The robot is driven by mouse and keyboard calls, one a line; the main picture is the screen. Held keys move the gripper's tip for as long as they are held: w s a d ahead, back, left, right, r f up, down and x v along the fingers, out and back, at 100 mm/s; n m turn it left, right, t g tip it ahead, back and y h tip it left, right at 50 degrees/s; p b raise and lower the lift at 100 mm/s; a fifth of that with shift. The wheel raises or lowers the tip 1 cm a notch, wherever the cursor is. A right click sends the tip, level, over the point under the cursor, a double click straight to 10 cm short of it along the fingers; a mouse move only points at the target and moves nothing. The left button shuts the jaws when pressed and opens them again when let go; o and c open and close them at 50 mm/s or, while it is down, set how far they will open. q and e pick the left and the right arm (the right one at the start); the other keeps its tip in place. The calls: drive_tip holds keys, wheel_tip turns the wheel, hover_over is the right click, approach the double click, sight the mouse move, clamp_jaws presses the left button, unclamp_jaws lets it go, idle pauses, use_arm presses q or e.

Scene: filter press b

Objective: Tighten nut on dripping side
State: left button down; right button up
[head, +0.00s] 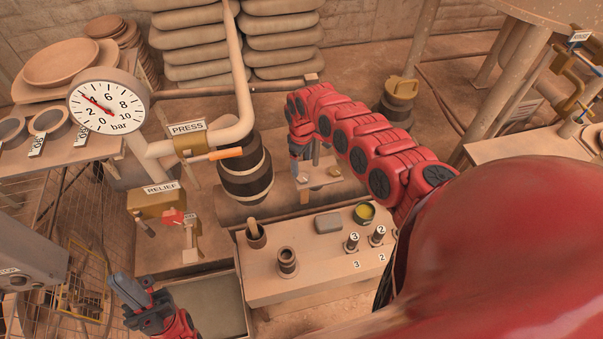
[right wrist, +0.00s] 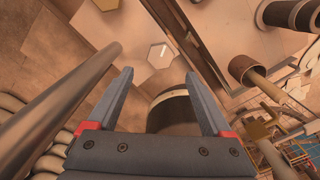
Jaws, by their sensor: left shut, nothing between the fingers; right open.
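A pale hexagonal nut (right wrist: 160,55) lies against a flat tan surface in the right wrist view, beyond and between my right fingertips, not gripped. My right gripper (right wrist: 158,76) is open and empty. Which side drips cannot be told; no drip shows. My left gripper (head: 129,288) is shut and empty at lower left, apart from everything else.
A pressure gauge (head: 108,100) stands at upper left, above the PRESS valve (head: 190,146) and RELIEF block (head: 157,200). A rod (right wrist: 60,90) runs beside my right gripper.

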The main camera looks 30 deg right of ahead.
sight(302, 177)
wheel_tip(302, 177, down, 6)
drive_tip(key=shift+f+b, duration=0.25)
drive_tip(key=shift+b, duration=0.35)
drive_tip(key=shift+c, duration=0.3)
clamp_jaws()
